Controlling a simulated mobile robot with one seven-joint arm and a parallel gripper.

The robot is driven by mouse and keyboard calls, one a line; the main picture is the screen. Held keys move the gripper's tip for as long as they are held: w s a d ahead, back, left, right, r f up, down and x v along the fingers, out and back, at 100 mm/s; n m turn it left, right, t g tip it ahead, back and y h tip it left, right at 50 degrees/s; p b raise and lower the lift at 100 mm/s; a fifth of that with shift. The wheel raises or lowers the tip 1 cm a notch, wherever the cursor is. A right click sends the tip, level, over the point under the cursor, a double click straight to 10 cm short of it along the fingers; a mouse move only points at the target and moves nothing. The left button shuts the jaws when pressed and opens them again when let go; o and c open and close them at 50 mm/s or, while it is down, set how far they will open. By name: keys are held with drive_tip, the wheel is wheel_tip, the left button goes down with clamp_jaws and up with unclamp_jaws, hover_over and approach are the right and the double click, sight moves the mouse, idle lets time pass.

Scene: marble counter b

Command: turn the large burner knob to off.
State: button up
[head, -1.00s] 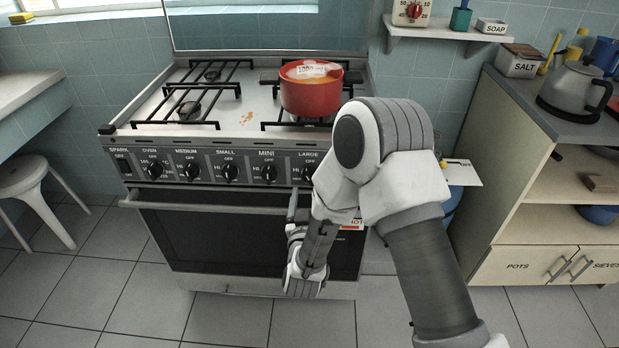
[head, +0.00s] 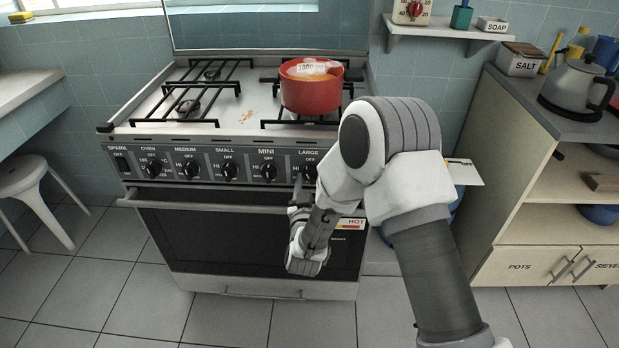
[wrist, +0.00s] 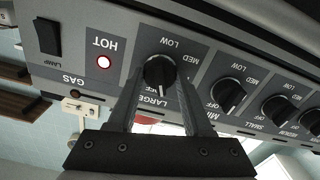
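The large burner knob (head: 310,173) is a black knob at the right end of the stove's control panel (head: 135,164). It also shows in the wrist view (wrist: 158,73), where the panel appears upside down. In the head view my arm partly covers the area right of the knob.
A red pot (head: 311,90) stands on the right burner. The neighbouring MINI knob (wrist: 228,96) is close by. The oven handle (head: 205,203) runs below the panel.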

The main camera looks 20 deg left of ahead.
drive_tip(key=shift+c, duration=0.5)
drive_tip(key=shift+f+m+b, duration=0.2)
drive_tip(key=shift+m+b, duration=0.3)
drive_tip(key=shift+b, duration=0.25)
drive_tip(key=m+b, duration=0.2)
drive_tip(key=m, duration=0.1)
drive_tip(key=shift+r+m+b, duration=0.2)
drive_tip(key=shift+m+b, duration=0.25)
drive_tip(key=shift+m, duration=0.05)
drive_tip(key=o, duration=1)
drive_tip(key=shift+n, duration=1.3)
